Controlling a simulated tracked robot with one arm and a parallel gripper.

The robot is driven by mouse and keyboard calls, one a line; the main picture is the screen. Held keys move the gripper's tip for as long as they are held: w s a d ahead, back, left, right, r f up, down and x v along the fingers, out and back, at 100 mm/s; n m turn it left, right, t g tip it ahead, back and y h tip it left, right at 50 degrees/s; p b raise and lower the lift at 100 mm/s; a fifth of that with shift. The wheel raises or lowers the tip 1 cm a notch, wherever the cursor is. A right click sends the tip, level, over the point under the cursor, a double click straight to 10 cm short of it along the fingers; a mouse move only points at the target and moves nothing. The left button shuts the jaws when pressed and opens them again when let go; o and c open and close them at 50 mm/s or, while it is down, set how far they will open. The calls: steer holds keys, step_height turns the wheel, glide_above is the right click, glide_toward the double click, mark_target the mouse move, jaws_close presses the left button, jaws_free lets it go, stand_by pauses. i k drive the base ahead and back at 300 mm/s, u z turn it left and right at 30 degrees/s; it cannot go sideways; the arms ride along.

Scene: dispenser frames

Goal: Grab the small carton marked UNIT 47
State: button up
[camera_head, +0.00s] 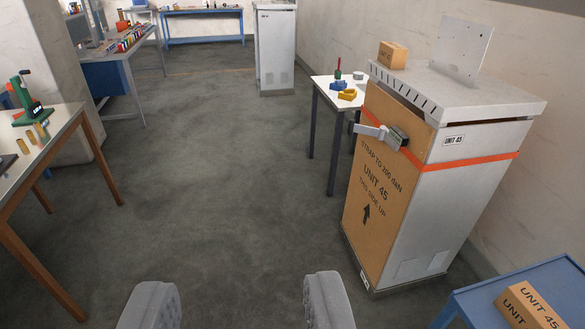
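No carton's lettering reads clearly as UNIT 47. A small brown carton (392,55) sits on top of the grey cabinet at the right; its print is too small to read. Another small carton (528,307) lies on the blue table at the bottom right and is marked UNIT 45. My gripper (240,300) is at the bottom of the view, its two grey fingers wide apart with only floor between them. It is well away from both cartons.
The grey cabinet (470,190), labelled UNIT 45, has a brown board and orange strap. A white table (325,88) stands behind it. A wooden-legged table (60,125) is at left, a second cabinet (275,50) at the back. The middle floor (215,170) is clear.

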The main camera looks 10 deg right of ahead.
mark_target(393, 56)
steer(key=z, duration=0.1)
steer(key=i, duration=1.35)
steer(key=z, duration=0.55)
steer(key=i, duration=2.1)
steer(key=z, duration=0.3)
